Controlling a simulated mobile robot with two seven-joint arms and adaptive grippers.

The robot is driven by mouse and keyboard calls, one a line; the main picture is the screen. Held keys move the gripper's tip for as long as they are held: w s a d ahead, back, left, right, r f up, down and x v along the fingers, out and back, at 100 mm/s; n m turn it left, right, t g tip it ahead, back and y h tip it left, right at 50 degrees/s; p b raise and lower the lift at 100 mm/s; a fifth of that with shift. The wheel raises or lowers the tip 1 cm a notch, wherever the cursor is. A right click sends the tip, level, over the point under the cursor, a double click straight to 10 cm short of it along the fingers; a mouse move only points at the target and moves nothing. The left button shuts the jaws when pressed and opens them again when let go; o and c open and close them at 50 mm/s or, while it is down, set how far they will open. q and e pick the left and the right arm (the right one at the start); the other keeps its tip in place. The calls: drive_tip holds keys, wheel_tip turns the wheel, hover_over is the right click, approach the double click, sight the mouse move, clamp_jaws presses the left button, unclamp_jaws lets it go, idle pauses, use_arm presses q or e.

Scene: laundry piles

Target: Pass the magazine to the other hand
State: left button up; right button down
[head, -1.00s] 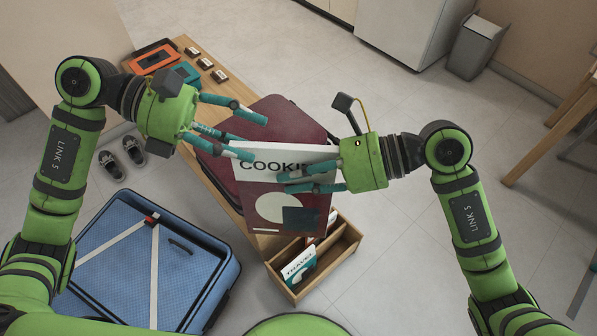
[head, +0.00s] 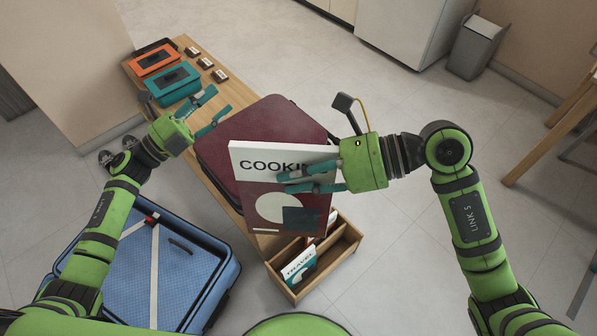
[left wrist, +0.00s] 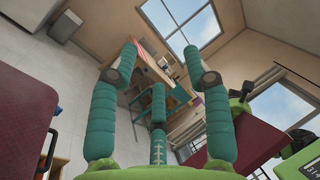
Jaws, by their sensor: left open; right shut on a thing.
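The magazine (head: 262,205) has a white top band reading "COOKI…" and a dark red cover with a pale circle and a dark teal square. My right gripper (head: 290,180) is shut on its right side and holds it up, cover facing the head camera. The fingers hide part of the title. My left gripper (head: 218,108) is open and empty, up and left of the magazine and apart from it. Its spread teal fingers also show in the left wrist view (left wrist: 160,75), with nothing between them. The magazine's dark red cover appears at right there (left wrist: 265,145).
A dark red suitcase (head: 285,115) lies on the wooden bench behind the magazine. Orange (head: 158,58) and teal (head: 172,85) cases sit at the bench's far end. A wooden divider box (head: 345,245) holds a travel magazine (head: 298,265). An open blue suitcase (head: 190,270) lies on the floor at left.

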use_arm(q)
drive_tip(key=s+a+f+n+t+y, duration=0.1)
drive_tip(key=a+f+n+y, duration=0.2)
drive_tip(key=f+n+y, duration=0.75)
drive_tip(key=s+a+f+n+t+y, duration=0.1)
drive_tip(key=s+a+f+n+y, duration=0.35)
drive_tip(key=f, duration=1.25)
drive_tip(key=s+d+f+n+g, duration=0.1)
drive_tip(key=s+f+n+g, duration=0.35)
drive_tip(key=f, duration=0.65)
drive_tip(key=s+d+f+n+g+y, duration=0.1)
drive_tip(key=s+f+n+g, duration=0.1)
drive_tip(key=s+f, duration=0.6)
drive_tip(key=s+d+f+n+g, duration=0.1)
drive_tip(key=s+f+n+g, duration=0.3)
drive_tip(key=s, duration=0.6)
drive_tip(key=s+d+f+n+g, duration=0.1)
drive_tip(key=s+d+f+g, duration=0.1)
drive_tip(key=s, duration=0.7)
drive_tip(key=s+d+f+g, duration=0.1)
drive_tip(key=s+f, duration=0.3)
drive_tip(key=s, duration=0.5)
drive_tip(key=shift+s+d+f+n+g+y, duration=0.3)
drive_tip(key=shift+s+d+n+g, duration=0.1)
drive_tip(key=shift+g, duration=0.25)
